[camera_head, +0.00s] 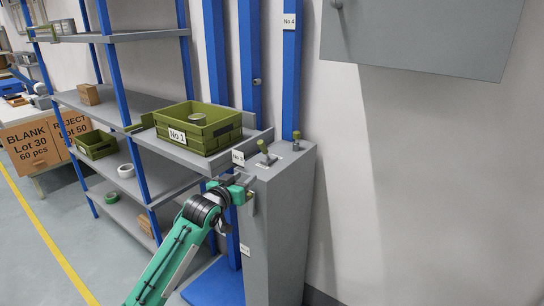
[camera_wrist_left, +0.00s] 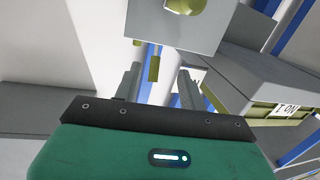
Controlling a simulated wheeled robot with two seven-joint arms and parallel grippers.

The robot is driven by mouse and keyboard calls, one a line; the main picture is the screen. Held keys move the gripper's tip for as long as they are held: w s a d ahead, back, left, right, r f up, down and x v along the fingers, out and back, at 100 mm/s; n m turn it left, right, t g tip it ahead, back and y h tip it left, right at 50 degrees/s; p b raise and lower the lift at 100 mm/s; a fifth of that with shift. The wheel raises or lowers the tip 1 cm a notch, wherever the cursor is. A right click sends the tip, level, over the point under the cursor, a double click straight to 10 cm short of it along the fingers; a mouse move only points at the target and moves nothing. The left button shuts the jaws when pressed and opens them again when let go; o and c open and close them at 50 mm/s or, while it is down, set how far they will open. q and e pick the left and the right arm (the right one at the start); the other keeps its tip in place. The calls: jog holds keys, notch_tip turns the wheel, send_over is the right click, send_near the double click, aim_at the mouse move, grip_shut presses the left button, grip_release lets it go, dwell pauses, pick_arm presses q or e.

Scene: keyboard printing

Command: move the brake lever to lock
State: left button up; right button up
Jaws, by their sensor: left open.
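My left gripper (camera_head: 248,190) is at the pedestal's upper left side, below the top. In the left wrist view my open gripper (camera_wrist_left: 158,85) has a finger on either side of an olive handle (camera_wrist_left: 154,66), with gaps showing. A grey block (camera_wrist_left: 172,25) with an olive knob (camera_wrist_left: 188,5) is above it. I cannot tell which of these is the brake lever. My right gripper is not in view.
A green bin (camera_head: 203,142) labelled No 1 sits on the shelf tray left of the pedestal. Blue posts (camera_head: 291,70) rise behind. A grey wall box (camera_head: 420,35) hangs at upper right. The wall and floor to the right are clear.

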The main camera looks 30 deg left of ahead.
pick_arm(q)
jog(key=t, duration=0.1)
send_near(261, 148)
jog(key=s, duration=0.2)
jog(key=w+p, duration=0.1)
jog(key=w, duration=0.3)
jog(key=w+p, duration=0.1)
jog(key=w, duration=0.3)
jog(key=w+a+p, duration=0.1)
jog(key=w+p, duration=0.1)
jog(key=w, duration=0.2)
jog(key=shift+w+a+f, duration=0.1)
jog(key=shift+w+f, duration=0.05)
jog(key=shift+w, duration=0.5)
grip_shut()
